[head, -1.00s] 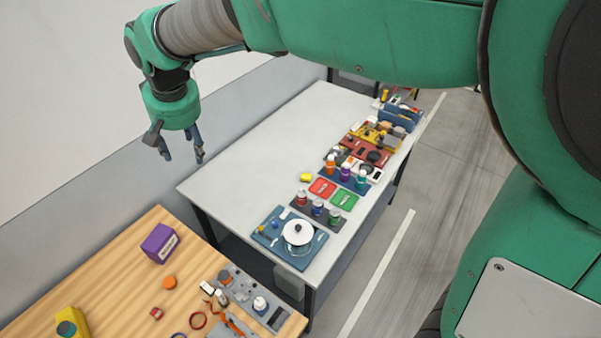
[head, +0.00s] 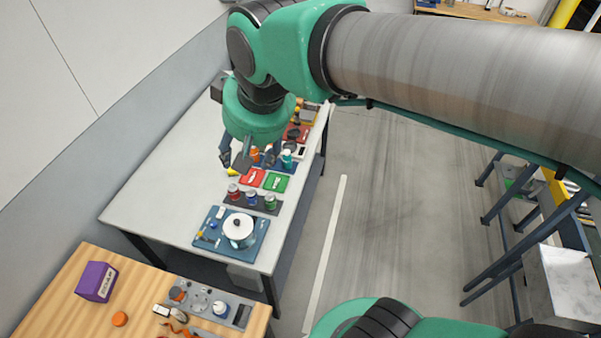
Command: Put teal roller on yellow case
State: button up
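I cannot make out the teal roller or the yellow case in the head view now. My gripper (head: 234,165) hangs from the green arm over the grey-white table. Its dark fingers point down, stand apart and show nothing between them. It appears to be above the table beside the small colored containers, close to a small yellow block (head: 232,172) in the picture. I cannot tell its height above the table. My wrist hides part of the table's far end.
The grey-white table (head: 170,165) has a clear left side. Red and green trays (head: 276,182), several jars, and a blue tray (head: 212,241) with a white pot (head: 239,229) line its right side. A wooden table (head: 60,290) with a purple box (head: 96,282) stands nearer. Open floor lies right.

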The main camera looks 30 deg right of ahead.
jog(key=s+d+f+m, duration=0.1)
jog(key=s+d+f, duration=0.2)
jog(key=s+d, duration=0.4)
jog(key=s, duration=0.2)
jog(key=shift+s+f+t+h, duration=0.25)
jog(key=shift+s+t+h, duration=0.05)
jog(key=shift+h, duration=0.1)
jog(key=shift+d, duration=0.1)
notch_tip(320, 180, down, 17)
jog(key=b, duration=1.7)
